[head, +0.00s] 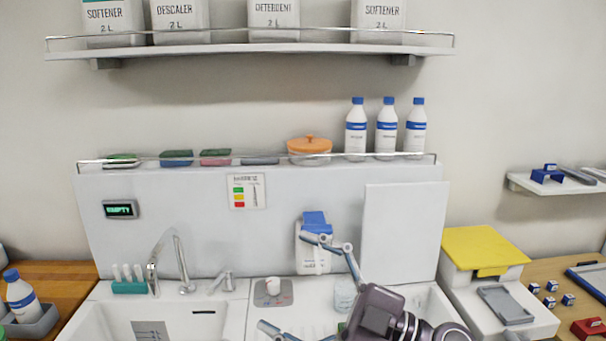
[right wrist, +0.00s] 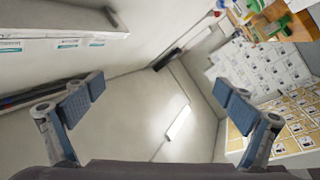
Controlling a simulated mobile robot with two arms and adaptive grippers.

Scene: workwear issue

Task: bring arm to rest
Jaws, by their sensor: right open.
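My right arm comes in from the bottom edge in the head view, with a dark wrist body. Its gripper (head: 288,283) is in front of the sink unit, its two jointed fingers spread wide. In the right wrist view the right gripper (right wrist: 158,92) shows both blue-padded fingers far apart with nothing between them. It is open and empty. My left arm and gripper are not in view.
The sink (head: 170,323) with its faucet (head: 182,262) lies below a white back panel (head: 150,240). Several white bottles (head: 356,130) stand on the panel's ledge. A yellow-topped device (head: 485,247) stands at right. A shelf of containers (head: 250,49) hangs above.

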